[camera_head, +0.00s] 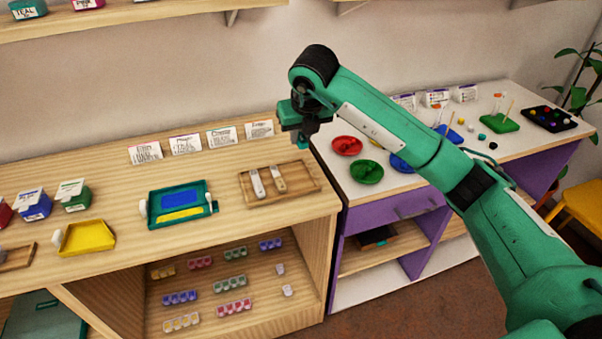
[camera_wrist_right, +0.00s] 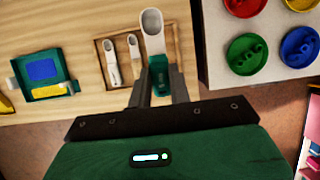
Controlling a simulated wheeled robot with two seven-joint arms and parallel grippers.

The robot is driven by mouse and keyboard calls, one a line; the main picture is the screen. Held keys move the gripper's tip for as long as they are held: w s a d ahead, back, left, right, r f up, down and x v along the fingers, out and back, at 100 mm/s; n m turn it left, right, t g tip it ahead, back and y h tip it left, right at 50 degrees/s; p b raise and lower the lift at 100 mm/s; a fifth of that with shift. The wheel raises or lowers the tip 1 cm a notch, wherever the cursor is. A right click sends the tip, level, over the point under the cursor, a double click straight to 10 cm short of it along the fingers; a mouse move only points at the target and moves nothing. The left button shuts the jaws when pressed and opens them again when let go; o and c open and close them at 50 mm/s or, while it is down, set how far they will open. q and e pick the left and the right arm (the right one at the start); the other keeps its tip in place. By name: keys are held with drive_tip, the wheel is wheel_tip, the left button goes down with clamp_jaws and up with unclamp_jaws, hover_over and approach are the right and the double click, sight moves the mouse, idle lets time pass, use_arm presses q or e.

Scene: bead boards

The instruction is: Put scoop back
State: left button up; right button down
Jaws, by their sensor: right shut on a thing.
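My right gripper (camera_head: 302,136) is above the back right of the light wood counter, near the wooden scoop tray (camera_head: 300,196). In the right wrist view my right gripper (camera_wrist_right: 159,88) is shut on a scoop (camera_wrist_right: 153,35) with a white bowl and a green handle; its bowl points away from the gripper. The held scoop is mostly hidden in the head view. The tray (camera_wrist_right: 101,62) holds two other pale scoops, a larger one (camera_head: 257,184) and a smaller one (camera_head: 278,179). In the wrist view, the held scoop overlaps the tray's right part. My left gripper is not in view.
A teal board (camera_head: 158,217) and a yellow dustpan-like tray (camera_head: 85,238) lie left of the scoop tray. Label cards (camera_head: 222,136) stand behind. Red (camera_head: 347,146) and green (camera_head: 366,172) dishes are on the white counter to the right. The tray's right part looks bare.

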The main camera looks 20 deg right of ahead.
hover_over(300, 180)
drive_tip(key=s, duration=0.1)
drive_tip(key=f, duration=0.7)
drive_tip(key=shift+s+f+p, duration=0.15)
drive_tip(key=shift+s+p, duration=0.05)
drive_tip(key=shift+p, duration=0.15)
wheel_tip(300, 180, down, 4)
drive_tip(key=shift+f, duration=0.25)
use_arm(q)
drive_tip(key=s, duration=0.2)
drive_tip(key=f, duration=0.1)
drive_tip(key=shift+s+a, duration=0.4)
use_arm(e)
drive_tip(key=shift+f, duration=0.15)
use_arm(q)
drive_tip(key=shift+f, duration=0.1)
use_arm(e)
drive_tip(key=shift+a+f, duration=0.1)
drive_tip(key=shift+f, duration=0.05)
drive_tip(key=c, duration=1.6)
unclamp_jaws()
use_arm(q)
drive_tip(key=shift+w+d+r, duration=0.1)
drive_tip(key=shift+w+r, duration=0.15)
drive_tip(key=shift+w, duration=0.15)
use_arm(e)
drive_tip(key=shift+o, duration=0.2)
